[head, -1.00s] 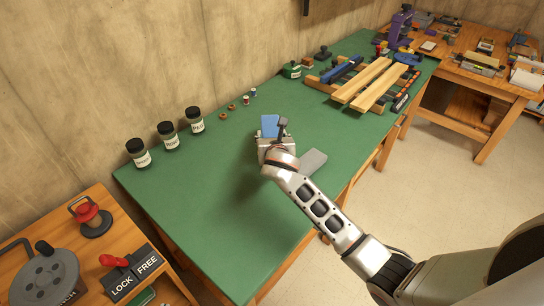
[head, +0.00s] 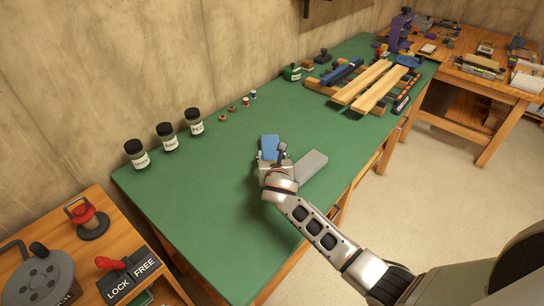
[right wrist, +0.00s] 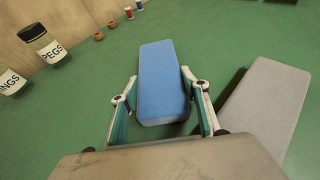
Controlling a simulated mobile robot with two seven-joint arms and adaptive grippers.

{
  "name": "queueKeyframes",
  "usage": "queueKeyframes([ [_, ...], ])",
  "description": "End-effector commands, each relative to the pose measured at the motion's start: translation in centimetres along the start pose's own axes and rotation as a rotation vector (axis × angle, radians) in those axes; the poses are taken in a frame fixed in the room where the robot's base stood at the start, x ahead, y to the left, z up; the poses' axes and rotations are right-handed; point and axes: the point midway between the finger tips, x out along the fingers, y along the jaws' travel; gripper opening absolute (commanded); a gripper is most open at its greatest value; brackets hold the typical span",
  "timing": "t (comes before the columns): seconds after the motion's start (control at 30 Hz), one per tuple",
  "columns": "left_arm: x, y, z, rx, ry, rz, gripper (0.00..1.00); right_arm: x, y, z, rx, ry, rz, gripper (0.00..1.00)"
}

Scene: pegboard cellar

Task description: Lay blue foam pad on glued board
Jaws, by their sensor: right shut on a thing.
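The blue foam pad (head: 269,146) is a flat block over the middle of the green bench. In the right wrist view the blue pad (right wrist: 163,82) points away between the two fingers. My right gripper (head: 274,160) is shut on its near end, one finger on each side, as the right wrist view (right wrist: 164,115) also shows. I cannot tell whether the pad touches the bench. Two pale boards (head: 372,86) lie side by side on the clamp rack at the bench's far end; I can make out no glue. My left gripper is not in view.
A grey pad (head: 311,167) lies just right of my right gripper. Dark-lidded jars (head: 166,137), spools and small pots line the wall side. A dark green jar (head: 292,73) stands short of the rack. The green bench top (head: 215,190) is clear nearby.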

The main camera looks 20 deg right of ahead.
Motion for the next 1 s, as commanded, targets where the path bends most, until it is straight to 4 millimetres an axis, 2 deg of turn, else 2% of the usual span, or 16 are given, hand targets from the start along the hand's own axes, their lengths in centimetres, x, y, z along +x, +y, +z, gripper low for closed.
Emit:
queueKeyframes([
  [0.07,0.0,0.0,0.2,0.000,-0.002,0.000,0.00,0.1,0.0,-0.3,-0.001,0.001,0.000,0.28],
  [0.1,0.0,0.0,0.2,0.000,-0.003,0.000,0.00,0.1,0.0,-0.2,0.000,0.000,0.000,0.55],
  [0.13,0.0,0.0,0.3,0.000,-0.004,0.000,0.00,0.1,0.0,-0.2,0.000,0.001,0.000,0.62],
  [0.57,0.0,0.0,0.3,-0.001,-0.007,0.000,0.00,-0.2,0.0,0.1,0.000,0.000,0.000,0.62],
  [0.77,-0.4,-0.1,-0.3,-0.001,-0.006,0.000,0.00,-3.1,0.0,0.1,0.000,0.001,0.001,0.62],
  [1.0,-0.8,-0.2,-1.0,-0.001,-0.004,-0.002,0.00,-8.0,0.0,0.1,0.001,0.000,0.002,0.62],
])
